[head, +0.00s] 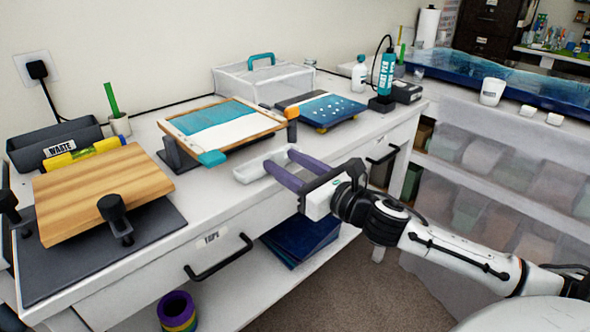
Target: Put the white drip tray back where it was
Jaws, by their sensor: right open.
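My left gripper is not in view.
The framed panel (222,127) stands tilted on a dark support behind the tray. A blue board with white dots (320,108) lies to its right. A wooden board (100,188) with black clamps sits at the left. The bench drawer has a black handle (218,270).

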